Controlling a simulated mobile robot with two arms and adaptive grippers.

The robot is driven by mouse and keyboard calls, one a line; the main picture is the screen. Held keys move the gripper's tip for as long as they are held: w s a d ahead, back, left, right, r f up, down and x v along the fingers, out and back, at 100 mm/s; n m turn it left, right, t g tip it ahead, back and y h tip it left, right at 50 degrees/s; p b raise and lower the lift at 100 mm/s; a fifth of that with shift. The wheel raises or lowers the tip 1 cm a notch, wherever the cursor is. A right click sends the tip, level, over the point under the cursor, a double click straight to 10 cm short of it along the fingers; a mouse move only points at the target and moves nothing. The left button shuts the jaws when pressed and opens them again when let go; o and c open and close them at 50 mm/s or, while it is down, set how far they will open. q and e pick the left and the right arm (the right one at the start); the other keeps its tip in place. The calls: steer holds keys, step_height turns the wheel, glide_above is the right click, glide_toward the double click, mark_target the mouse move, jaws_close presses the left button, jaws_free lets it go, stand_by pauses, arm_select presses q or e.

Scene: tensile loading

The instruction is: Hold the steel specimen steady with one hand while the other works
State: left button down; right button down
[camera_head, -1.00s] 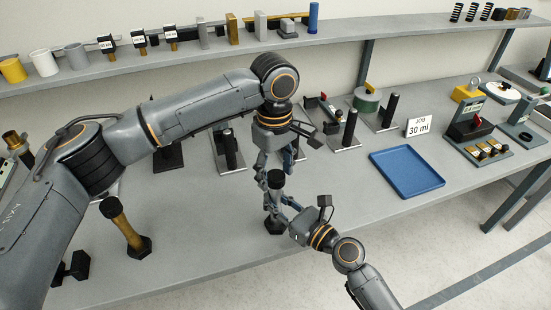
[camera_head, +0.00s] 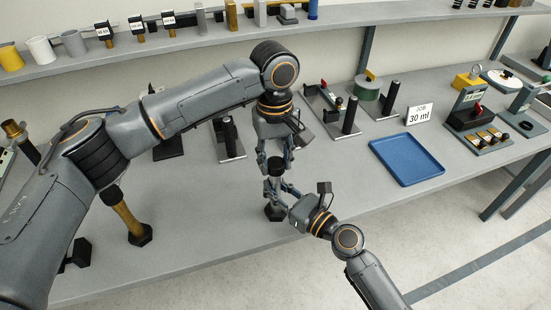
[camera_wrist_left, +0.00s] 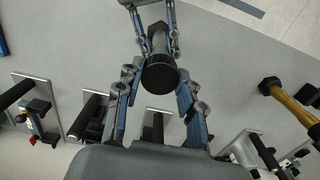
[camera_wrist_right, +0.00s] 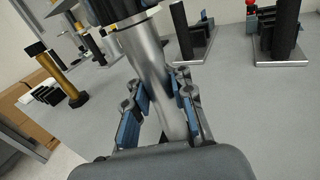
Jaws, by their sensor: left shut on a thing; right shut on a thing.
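The steel specimen is a grey metal rod with black ends, upright on the bench. Its black top end (camera_head: 275,168) and black foot (camera_head: 275,212) show in the head view; the grippers hide much of the shaft. My left gripper (camera_head: 275,164) reaches down from above and is shut on the black top end (camera_wrist_left: 160,74), which lies between its fingers in the left wrist view. My right gripper (camera_head: 277,190) comes from the lower right and is shut on the bare steel shaft (camera_wrist_right: 153,70), below the left gripper.
A brass rod with black ends (camera_head: 128,218) stands left of the steel specimen. A blue tray (camera_head: 406,161) and a "30 ml" card (camera_head: 418,115) are on the right. Fixtures with black posts (camera_head: 350,116) stand behind. The bench front near the specimen is clear.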

arm_select(q)
steer(key=m, duration=1.2)
steer(key=shift+m, duration=0.3)
steer(key=m, duration=0.4)
steer(key=shift+f, duration=0.1)
steer(key=m, duration=1)
steer(key=shift+s, duration=0.1)
steer(key=m, duration=0.4)
steer(key=c, duration=0.8)
jaws_free()
